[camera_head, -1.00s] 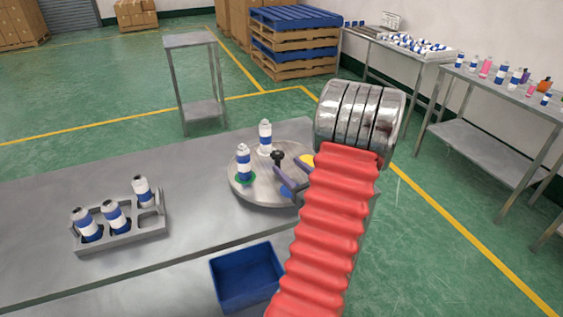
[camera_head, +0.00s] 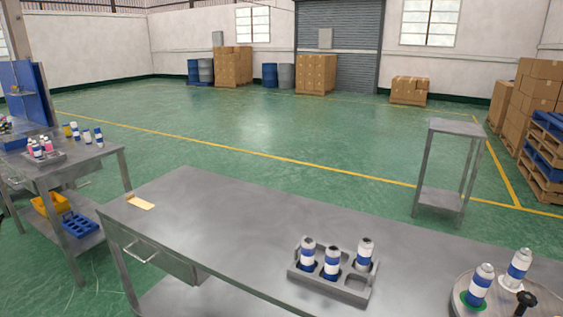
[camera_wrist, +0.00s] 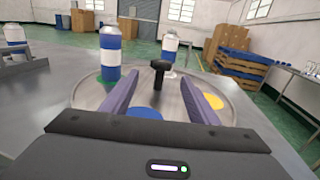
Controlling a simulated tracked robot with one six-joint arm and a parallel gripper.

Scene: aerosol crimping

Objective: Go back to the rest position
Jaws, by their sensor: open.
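My gripper (camera_wrist: 151,97) shows in the wrist view, open and empty, its two purple fingers apart. It points over the round turntable (camera_wrist: 88,95), with a black knob (camera_wrist: 160,68) between and beyond the fingertips. A blue-and-white can (camera_wrist: 110,55) stands on the turntable's green spot left of my fingers. Another can (camera_wrist: 169,52) stands farther back. In the head view my gripper is out of frame. The turntable (camera_head: 462,305) is cut off at the lower right, with the two cans (camera_head: 480,285) (camera_head: 517,268) and the black knob (camera_head: 525,300) on it.
A grey rack (camera_head: 345,288) with three cans and an empty slot stands on the metal table (camera_head: 215,225). A tall metal stand (camera_head: 455,128) is behind. A side table (camera_head: 70,160) with bottles is at left. Blue pallets (camera_wrist: 233,62) stand beyond the turntable. The table's left part is mostly clear.

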